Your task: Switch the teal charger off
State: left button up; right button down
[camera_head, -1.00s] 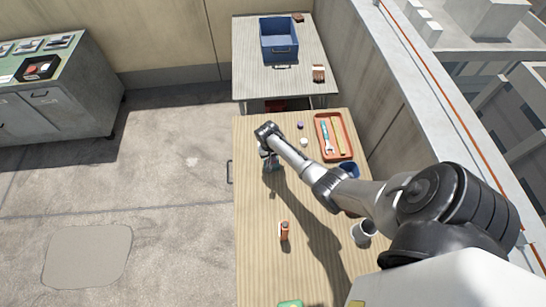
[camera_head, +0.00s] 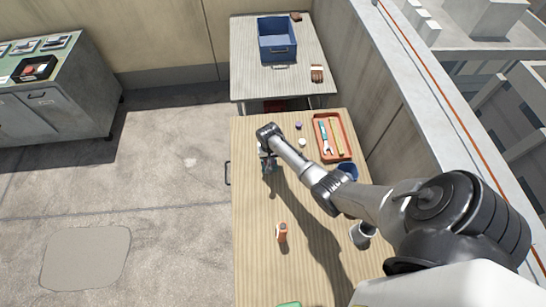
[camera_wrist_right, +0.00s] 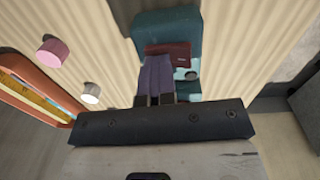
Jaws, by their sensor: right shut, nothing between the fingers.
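The teal charger (camera_wrist_right: 165,28) shows in the right wrist view, on the wooden table beyond my fingers. A dark red part (camera_wrist_right: 170,50) and a dark round knob (camera_wrist_right: 191,75) are on it. My right gripper (camera_wrist_right: 158,62) is shut and empty, its fingertips right at the dark red part; I cannot tell whether they touch it. In the head view my right gripper (camera_head: 268,166) points down near the table's left edge and largely hides the charger. The lower side of the charger is covered by my fingers. My left gripper is not in view.
On the table (camera_head: 262,210) are an orange tray (camera_head: 349,150) with tools, a purple cap (camera_head: 298,126), a white cap (camera_head: 302,142), a blue cup (camera_head: 347,171), a grey mug (camera_head: 361,235) and an orange item (camera_head: 282,232). A blue crate (camera_head: 278,57) stands on the far table.

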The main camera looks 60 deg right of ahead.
jog(key=shift+s+a+f, duration=0.1)
jog(key=shift+f, duration=0.25)
jog(key=shift+w+a+r, duration=0.1)
jog(key=shift+w+a, duration=0.2)
jog(key=shift+w, duration=0.15)
jog(key=shift+r, duration=0.1)
jog(key=shift+w+a+r+p, duration=0.1)
jog(key=shift+r+p, duration=0.1)
jog(key=shift+p, duration=0.15)
jog(key=r+p, duration=0.5)
jog(key=shift+d+r, duration=0.15)
jog(key=shift+d, duration=0.25)
notch_tip(320, 180, up, 9)
jog(key=p, duration=0.1)
jog(key=shift+a+f, duration=0.1)
jog(key=shift+f, duration=0.1)
